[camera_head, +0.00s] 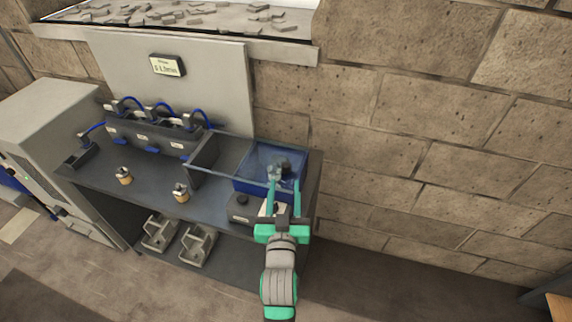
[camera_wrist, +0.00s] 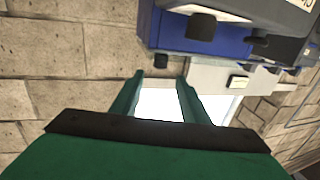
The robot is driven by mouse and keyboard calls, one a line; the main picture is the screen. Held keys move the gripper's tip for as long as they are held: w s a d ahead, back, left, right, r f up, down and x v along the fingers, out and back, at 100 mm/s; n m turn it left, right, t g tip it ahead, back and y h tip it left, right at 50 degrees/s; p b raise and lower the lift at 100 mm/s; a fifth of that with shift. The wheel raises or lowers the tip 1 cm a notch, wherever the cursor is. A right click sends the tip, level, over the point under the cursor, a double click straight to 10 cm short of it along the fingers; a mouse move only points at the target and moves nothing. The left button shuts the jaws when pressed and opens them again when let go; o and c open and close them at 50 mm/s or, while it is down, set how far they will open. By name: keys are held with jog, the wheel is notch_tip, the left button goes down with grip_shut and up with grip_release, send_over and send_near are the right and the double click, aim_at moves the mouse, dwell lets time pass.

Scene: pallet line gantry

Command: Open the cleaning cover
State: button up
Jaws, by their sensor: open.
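A blue box (camera_head: 244,185) with a see-through bluish lid (camera_head: 258,158), which looks like the cleaning cover, sits at the right end of the dark bench. The lid appears closed. A dark knob-like part (camera_head: 285,166) shows at the lid, close to my fingertips. My gripper (camera_head: 283,183) is open and empty, at the front of the box and partly hiding it. In the wrist view my gripper (camera_wrist: 159,80) has nothing between its fingers, and the blue box (camera_wrist: 220,38) with a dark knob (camera_wrist: 201,26) is above and right of them. I cannot tell whether a finger touches the lid.
A stone wall (camera_head: 420,130) is close behind and right.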

aim_at(286, 168)
jog(key=w, duration=0.9)
jog(key=shift+w+d, duration=0.25)
jog(key=shift+w, duration=0.05)
grip_shut()
